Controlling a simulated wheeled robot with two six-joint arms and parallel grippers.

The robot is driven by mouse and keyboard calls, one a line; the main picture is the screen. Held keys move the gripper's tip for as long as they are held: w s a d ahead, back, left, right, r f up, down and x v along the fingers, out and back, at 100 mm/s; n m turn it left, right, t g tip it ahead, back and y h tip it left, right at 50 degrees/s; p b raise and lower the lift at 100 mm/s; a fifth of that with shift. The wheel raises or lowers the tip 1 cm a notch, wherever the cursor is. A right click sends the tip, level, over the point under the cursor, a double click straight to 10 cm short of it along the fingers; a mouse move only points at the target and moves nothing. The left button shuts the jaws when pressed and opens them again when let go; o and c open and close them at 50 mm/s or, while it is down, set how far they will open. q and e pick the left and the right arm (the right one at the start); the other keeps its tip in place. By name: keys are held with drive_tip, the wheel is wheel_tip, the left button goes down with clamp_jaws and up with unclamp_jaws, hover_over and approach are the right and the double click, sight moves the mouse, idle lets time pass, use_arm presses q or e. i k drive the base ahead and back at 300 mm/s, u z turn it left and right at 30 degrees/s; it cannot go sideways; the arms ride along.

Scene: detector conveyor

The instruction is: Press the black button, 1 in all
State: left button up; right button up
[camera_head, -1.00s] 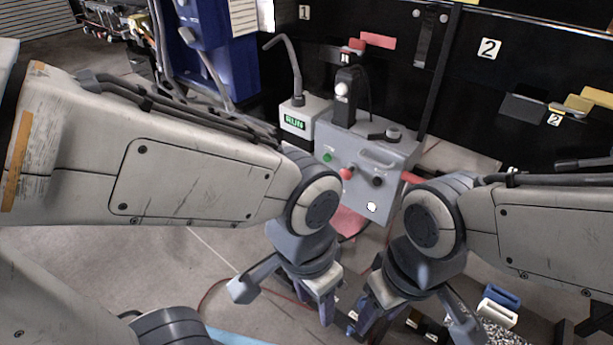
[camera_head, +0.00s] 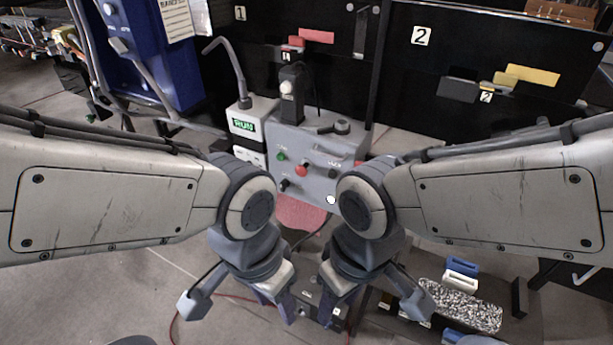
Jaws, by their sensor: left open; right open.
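A grey control box (camera_head: 318,143) stands ahead, just beyond my two wrists. Its front face carries a black round control (camera_head: 332,174) at the right, a red button (camera_head: 301,170) in the middle and a green button (camera_head: 282,156) at the left. A second dark control (camera_head: 285,185) sits lower left; I cannot tell whether it is a button or a knob. My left gripper (camera_head: 279,304) is open and empty, pointing down in front of and below the box. My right gripper (camera_head: 321,304) is open and empty beside it. Neither touches the box.
A box with a green RUN sign (camera_head: 243,126) stands left of the control box. Black panels (camera_head: 420,75) stand behind. A blue cabinet (camera_head: 180,60) is at the back left. A speckled tray (camera_head: 460,304) with blue and white blocks lies lower right. Floor is open at lower left.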

sight(332, 174)
drive_tip(key=k, duration=1.1)
drive_tip(key=u, duration=1.05)
drive_tip(key=i, duration=1.95)
drive_tip(key=z, duration=0.75)
drive_tip(key=i, duration=0.6)
drive_tip(key=z, duration=0.95)
drive_tip(key=i, duration=0.25)
drive_tip(key=z, duration=0.25)
